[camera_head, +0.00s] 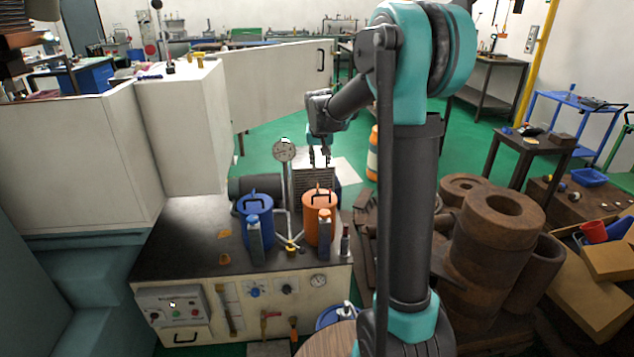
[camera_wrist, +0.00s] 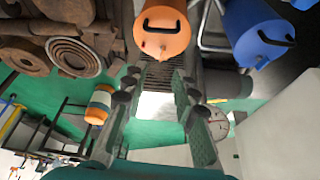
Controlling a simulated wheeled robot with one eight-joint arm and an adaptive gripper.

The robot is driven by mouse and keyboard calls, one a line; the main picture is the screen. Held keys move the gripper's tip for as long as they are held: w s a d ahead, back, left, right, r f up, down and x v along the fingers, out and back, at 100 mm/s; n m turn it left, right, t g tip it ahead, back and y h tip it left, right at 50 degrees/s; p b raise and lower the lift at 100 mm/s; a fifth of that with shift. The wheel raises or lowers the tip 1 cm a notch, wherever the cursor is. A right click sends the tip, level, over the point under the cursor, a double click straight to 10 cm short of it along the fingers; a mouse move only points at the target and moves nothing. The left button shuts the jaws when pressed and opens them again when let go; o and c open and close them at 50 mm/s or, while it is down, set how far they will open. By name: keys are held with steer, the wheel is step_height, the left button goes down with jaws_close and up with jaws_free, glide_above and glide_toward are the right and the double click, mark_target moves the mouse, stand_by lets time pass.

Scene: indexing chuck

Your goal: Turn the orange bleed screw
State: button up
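An orange canister (camera_head: 319,222) with a black handle stands on the dark bench top; it shows at the top of the wrist view (camera_wrist: 164,30). A small detail (camera_wrist: 147,45) sits on its end face there, too small to identify. I cannot tell for certain which part is the orange bleed screw. My gripper (camera_head: 319,160) points down behind the canister, near a grey ribbed block (camera_head: 314,178). In the wrist view my gripper (camera_wrist: 160,90) has its fingers apart, with nothing between them, and is apart from the canister.
A blue canister (camera_head: 255,212) stands left of the orange one. A round dial gauge (camera_head: 284,151) rises on a post behind them. The bench (camera_head: 190,240) has a control box (camera_head: 172,308) on its front. Rusty rings (camera_head: 495,215) are stacked at right.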

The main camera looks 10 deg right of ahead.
steer(key=w+x, duration=0.1)
steer(key=x, duration=0.5)
steer(key=w+x, duration=0.1)
steer(key=x, duration=0.5)
steer(key=w+r+x, duration=0.1)
steer(key=x, duration=0.5)
steer(key=shift+w+a+f, duration=0.1)
steer(key=shift+w+a, duration=0.1)
steer(key=shift+a, duration=0.15)
jaws_close()
